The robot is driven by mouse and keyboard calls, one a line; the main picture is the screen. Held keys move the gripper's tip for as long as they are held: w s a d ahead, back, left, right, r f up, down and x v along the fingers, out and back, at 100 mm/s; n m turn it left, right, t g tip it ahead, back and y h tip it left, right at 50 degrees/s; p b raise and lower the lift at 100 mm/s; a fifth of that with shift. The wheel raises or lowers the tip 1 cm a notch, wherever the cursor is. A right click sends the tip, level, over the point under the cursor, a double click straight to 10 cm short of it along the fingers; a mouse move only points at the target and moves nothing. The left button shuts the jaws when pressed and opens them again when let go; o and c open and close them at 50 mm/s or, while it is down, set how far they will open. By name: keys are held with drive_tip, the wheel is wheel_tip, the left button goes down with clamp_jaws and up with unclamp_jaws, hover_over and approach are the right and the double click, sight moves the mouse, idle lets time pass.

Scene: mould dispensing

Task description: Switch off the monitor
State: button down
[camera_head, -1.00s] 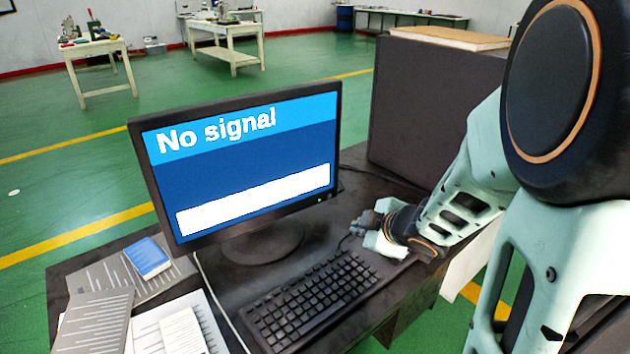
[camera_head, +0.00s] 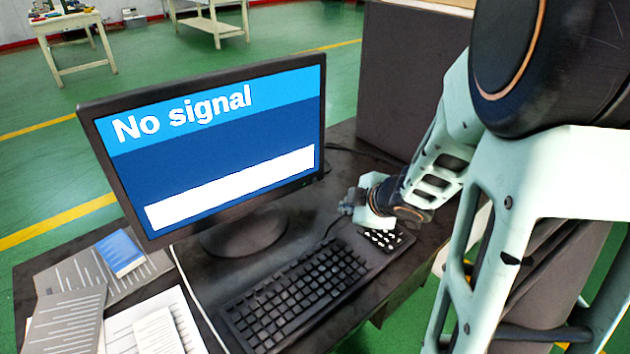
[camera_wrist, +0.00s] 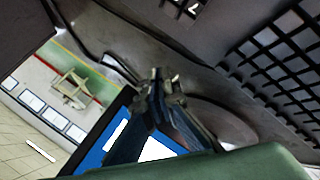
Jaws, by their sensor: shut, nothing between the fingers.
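The monitor (camera_head: 215,140) stands on the dark desk in the head view, its screen lit blue with "No signal" and a white bar. Part of its lit screen also shows in the wrist view (camera_wrist: 155,150), behind the fingers. My gripper (camera_head: 347,203) is shut and empty. It is to the right of the monitor's lower right corner, above the back of the keyboard, apart from the monitor. In the wrist view my gripper's fingertips (camera_wrist: 155,75) are together. No power button can be made out clearly now.
A black keyboard (camera_head: 300,290) lies in front of the monitor. Papers and a blue booklet (camera_head: 120,252) lie at the left of the desk. A dark box-like block (camera_head: 405,85) stands behind my arm at the right. A worktable (camera_head: 70,25) is far behind.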

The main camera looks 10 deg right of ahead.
drive_tip(key=shift+w+a, duration=0.6)
drive_tip(key=shift+w, duration=0.75)
drive_tip(key=shift+w+a, duration=0.6)
drive_tip(key=shift+w, duration=0.7)
drive_tip(key=shift+w+a, duration=0.6)
drive_tip(key=shift+w, duration=0.75)
drive_tip(key=shift+w, duration=0.1)
drive_tip(key=shift+w+a, duration=0.15)
drive_tip(key=shift+w, duration=0.15)
drive_tip(key=shift+w+a, duration=0.15)
drive_tip(key=shift+w, duration=0.2)
drive_tip(key=shift+s+d, duration=0.35)
drive_tip(key=shift+s, duration=0.4)
drive_tip(key=shift+s+d, duration=0.35)
drive_tip(key=shift+s, duration=0.4)
drive_tip(key=shift+s+d, duration=0.3)
drive_tip(key=shift+s, duration=0.5)
drive_tip(key=shift+s+d, duration=0.35)
drive_tip(key=shift+s, duration=0.4)
